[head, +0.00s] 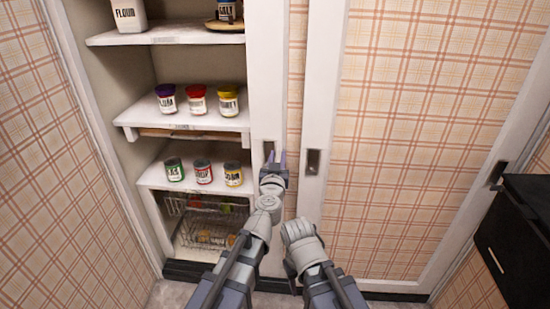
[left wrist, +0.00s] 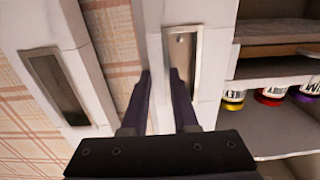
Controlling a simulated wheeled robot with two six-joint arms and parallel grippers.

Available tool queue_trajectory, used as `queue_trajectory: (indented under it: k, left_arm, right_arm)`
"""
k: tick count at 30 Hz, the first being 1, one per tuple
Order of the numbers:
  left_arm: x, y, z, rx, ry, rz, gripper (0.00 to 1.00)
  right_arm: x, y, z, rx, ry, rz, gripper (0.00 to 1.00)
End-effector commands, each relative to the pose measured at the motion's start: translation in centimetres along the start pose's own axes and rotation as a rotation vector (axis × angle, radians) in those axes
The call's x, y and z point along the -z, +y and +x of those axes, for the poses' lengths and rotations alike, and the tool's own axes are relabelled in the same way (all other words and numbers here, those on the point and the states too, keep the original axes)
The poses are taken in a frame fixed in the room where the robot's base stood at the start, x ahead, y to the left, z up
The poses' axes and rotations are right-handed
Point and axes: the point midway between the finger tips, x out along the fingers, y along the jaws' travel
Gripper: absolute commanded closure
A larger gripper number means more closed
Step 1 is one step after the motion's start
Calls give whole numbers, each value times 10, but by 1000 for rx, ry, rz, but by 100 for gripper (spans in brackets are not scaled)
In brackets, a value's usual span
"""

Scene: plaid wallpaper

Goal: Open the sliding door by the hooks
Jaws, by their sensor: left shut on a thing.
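The white-framed sliding door (head: 267,85) with a plaid panel stands at the right edge of the open shelves. Its stile has a recessed metal pull (head: 269,148), which also shows in the left wrist view (left wrist: 183,45). My left gripper (head: 276,156) is at this pull. In the left wrist view, one finger reaches into the recess and the other is on the outer side of the stile's edge strip, so the jaws are shut on the door's edge. A second door frame (head: 320,110) beside it has its own dark pull (head: 313,162). My right gripper is hidden; only that arm's wrist shows.
Open shelves (head: 195,122) at the left hold several jars, with wire baskets (head: 210,237) below. A wide plaid door panel (head: 440,130) fills the right. A black cabinet (head: 520,255) stands at the lower right. My right arm is close beside the left one.

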Motion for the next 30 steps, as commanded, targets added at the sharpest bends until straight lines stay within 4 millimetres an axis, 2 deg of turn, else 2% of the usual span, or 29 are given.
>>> queue_trajectory:
  k: [5, 6, 13, 23, 30]
  left_arm:
    - [0, 1, 2, -1, 0, 1, 100]
    - [0, 1, 2, -1, 0, 0, 69]
    - [0, 0, 1, -1, 0, 0, 43]
    - [0, -1, -1, 0, 0, 0, 43]
    - [0, -12, -19, 0, 0, 0, 43]
  right_arm:
    - [0, 0, 0, 0, 0, 0, 50]
    - [0, 0, 0, 0, 0, 0, 50]
    - [0, 0, 0, 0, 0, 0, 50]
    - [0, 0, 0, 0, 0, 0, 50]
    - [0, 0, 0, 0, 0, 0, 50]
